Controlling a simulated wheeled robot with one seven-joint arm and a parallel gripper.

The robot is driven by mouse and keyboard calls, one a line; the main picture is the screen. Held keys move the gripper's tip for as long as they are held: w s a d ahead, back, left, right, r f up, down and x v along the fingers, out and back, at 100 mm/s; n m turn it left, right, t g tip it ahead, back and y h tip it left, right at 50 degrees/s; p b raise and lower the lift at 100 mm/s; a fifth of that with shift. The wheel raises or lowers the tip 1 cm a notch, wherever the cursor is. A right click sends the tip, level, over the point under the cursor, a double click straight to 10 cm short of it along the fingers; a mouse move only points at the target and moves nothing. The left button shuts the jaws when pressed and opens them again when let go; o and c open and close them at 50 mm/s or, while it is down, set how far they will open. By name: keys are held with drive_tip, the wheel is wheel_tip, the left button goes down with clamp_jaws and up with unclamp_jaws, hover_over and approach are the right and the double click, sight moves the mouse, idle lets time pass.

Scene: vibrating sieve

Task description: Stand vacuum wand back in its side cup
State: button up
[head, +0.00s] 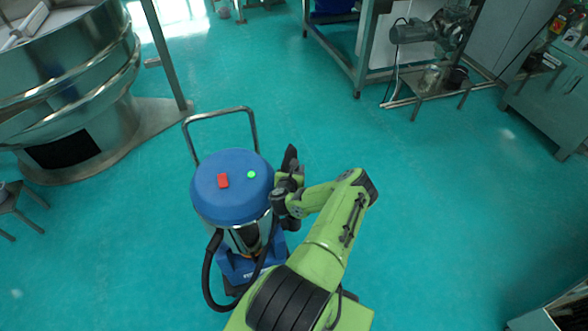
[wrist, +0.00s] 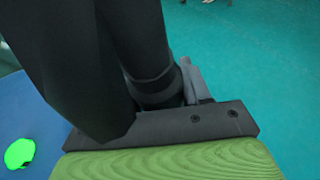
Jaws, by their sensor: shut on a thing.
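The vacuum (head: 232,187) has a blue lid with a red switch and a green button, a steel drum, and a blue base. It stands on the floor left of my arm. My gripper (head: 287,188) is at the right side of the lid, shut on the dark vacuum wand (head: 291,158). The top of the wand sticks up above the gripper, a little tilted. In the wrist view the black wand (wrist: 140,45) runs down behind the dark gripper bar. The side cup and the wand's lower end are hidden, so I cannot tell whether they meet.
A black hose (head: 208,270) loops down the vacuum's left side. A metal push handle (head: 219,113) rises behind the lid. The large steel sieve (head: 75,80) stands at the upper left. A motor bench (head: 425,32) is at the back. The green floor to the right is clear.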

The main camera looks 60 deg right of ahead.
drive_tip(key=shift+f, duration=0.6)
idle(0.9)
drive_tip(key=o, duration=1.1)
drive_tip(key=b+v, duration=0.1)
drive_tip(key=v, duration=1.4)
drive_tip(key=shift+s+a+r, duration=0.15)
drive_tip(key=shift+a+r, duration=0.05)
drive_tip(key=shift+a, duration=0.1)
